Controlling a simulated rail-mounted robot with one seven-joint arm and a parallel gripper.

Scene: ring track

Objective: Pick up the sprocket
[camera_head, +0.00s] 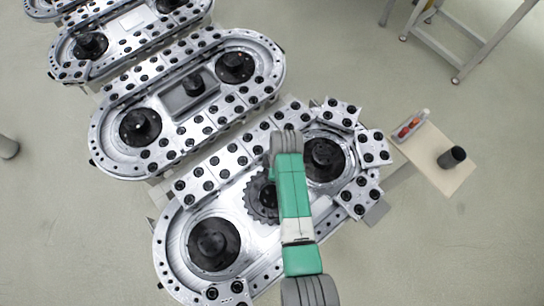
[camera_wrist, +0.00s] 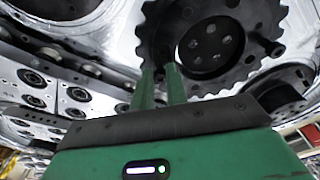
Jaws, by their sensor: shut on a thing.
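The sprocket is a black toothed ring with a round central hole. It shows large in the wrist view (camera_wrist: 158,30), at the top middle. In the head view the sprocket (camera_head: 253,197) lies over the middle of the nearest oval track, partly hidden by my green arm. My gripper (camera_wrist: 160,72) has its two green fingers close together, shut on the rim of the sprocket at its near left side. In the head view my fingers are hidden beneath the arm. I cannot tell whether the sprocket touches the track plate.
Black hubs stand left (camera_head: 213,243) and right (camera_head: 324,158) of the sprocket on the same track. Bolted track links (camera_head: 228,160) line its edge. More oval tracks lie behind. A small wooden table (camera_head: 431,160) at right holds a black cylinder (camera_head: 452,157) and a tray (camera_head: 409,127).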

